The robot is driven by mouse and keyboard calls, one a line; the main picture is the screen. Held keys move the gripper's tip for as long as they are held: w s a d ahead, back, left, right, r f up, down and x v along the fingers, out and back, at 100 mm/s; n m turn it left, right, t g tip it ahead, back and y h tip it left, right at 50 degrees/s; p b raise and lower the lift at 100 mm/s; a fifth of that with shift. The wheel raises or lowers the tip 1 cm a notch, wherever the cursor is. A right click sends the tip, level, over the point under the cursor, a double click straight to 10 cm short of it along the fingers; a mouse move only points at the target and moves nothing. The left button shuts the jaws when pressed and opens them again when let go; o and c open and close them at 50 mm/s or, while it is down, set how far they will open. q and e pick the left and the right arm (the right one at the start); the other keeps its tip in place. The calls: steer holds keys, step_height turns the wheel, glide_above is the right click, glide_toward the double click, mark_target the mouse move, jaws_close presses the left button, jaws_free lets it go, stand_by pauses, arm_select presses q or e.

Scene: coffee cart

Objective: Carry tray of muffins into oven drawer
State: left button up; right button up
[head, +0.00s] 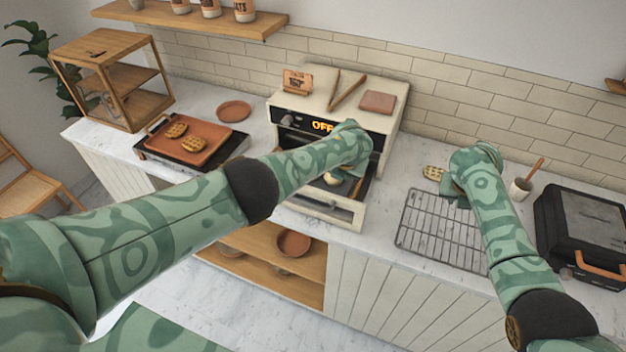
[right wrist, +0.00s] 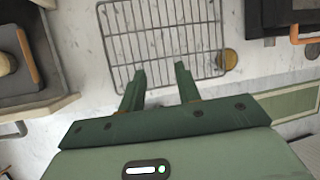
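The oven (head: 325,119) has a lit "OFF" display, and its lower drawer (head: 325,209) is pulled out. My left gripper (head: 347,184) reaches down over the drawer. Its fingers are mostly hidden by my arm, so I cannot tell if they hold anything. A pale round piece (head: 333,178) shows in the drawer beside it. In the right wrist view, an orange-brown tray edge (right wrist: 29,57) and a pale round piece (right wrist: 5,63) show in the drawer; the rest is cut off. My right gripper (right wrist: 160,75) is open and empty, above the counter by the wire rack (right wrist: 160,38).
A brown tray with two waffle-like pastries (head: 195,143) sits on a dark griddle at left. A wooden display case (head: 110,80) stands behind it. A black press (head: 590,222) is at right. A pastry (head: 433,173) lies behind the wire rack. A plate (head: 234,111) lies left of the oven.

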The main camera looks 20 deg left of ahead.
steer(key=v, duration=0.8)
steer(key=shift+w, duration=0.1)
